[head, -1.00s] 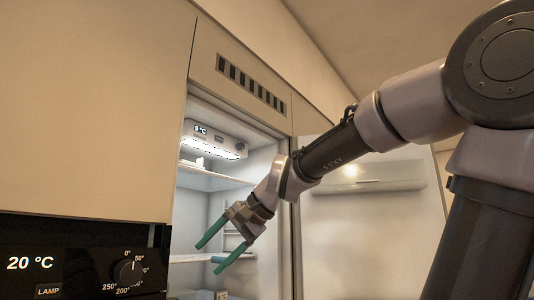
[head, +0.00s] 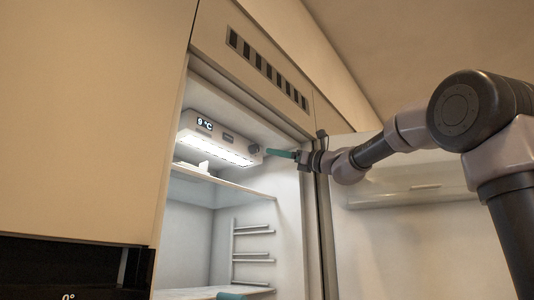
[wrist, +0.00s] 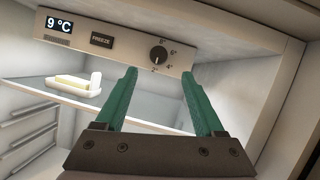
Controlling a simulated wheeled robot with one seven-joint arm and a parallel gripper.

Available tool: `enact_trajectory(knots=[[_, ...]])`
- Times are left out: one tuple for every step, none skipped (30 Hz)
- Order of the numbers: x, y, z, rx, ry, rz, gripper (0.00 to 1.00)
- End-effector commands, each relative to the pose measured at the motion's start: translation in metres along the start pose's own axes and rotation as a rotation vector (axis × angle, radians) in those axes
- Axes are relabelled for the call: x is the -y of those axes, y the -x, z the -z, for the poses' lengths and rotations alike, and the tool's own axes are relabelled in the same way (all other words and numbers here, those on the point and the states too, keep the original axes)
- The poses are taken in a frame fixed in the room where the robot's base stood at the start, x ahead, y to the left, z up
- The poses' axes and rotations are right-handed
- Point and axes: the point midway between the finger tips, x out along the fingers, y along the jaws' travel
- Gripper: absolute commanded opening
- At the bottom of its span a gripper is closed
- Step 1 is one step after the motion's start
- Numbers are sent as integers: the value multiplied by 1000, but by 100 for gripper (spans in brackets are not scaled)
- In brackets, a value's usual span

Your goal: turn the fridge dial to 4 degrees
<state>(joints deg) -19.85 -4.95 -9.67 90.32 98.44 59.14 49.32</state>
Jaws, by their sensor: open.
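The fridge dial (wrist: 158,54) is a dark round knob on the light panel at the top of the open fridge, with degree marks around its right side. It also shows in the head view (head: 254,149). The display (wrist: 59,24) at the panel's left end reads 9 °C, as it does in the head view (head: 205,125). My gripper (wrist: 160,75) has teal fingers that are open and empty. In the wrist view the fingertips lie just below the dial, one to each side. In the head view they point left at the dial; whether they touch it is unclear.
A FREEZE button (wrist: 102,40) sits between display and dial. The fridge side wall is close to my gripper's right. The open fridge door (head: 385,230) stands at the right.

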Motion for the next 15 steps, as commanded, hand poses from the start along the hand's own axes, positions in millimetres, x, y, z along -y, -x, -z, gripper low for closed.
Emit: enact_trajectory(knots=[[-1,-11,1,0,1,-4,71],[-1,-17,1,-1,1,-4,71],[-1,-25,2,-1,1,-4,71],[-1,-31,1,-1,1,-4,71],[-1,-37,2,-2,2,-3,71],[-1,-44,1,-1,2,-4,71],[-1,-49,1,-1,2,-3,71],[-1,-54,2,-2,2,-3,71],[-1,-60,1,-1,2,-3,71],[0,-64,1,-2,3,-2,71],[0,-67,1,-2,3,-2,71],[-1,-71,1,-2,2,-2,71],[-1,-74,1,-2,2,-3,71],[-1,-76,1,-2,3,-2,71],[-1,-78,1,-2,4,-1,71]])
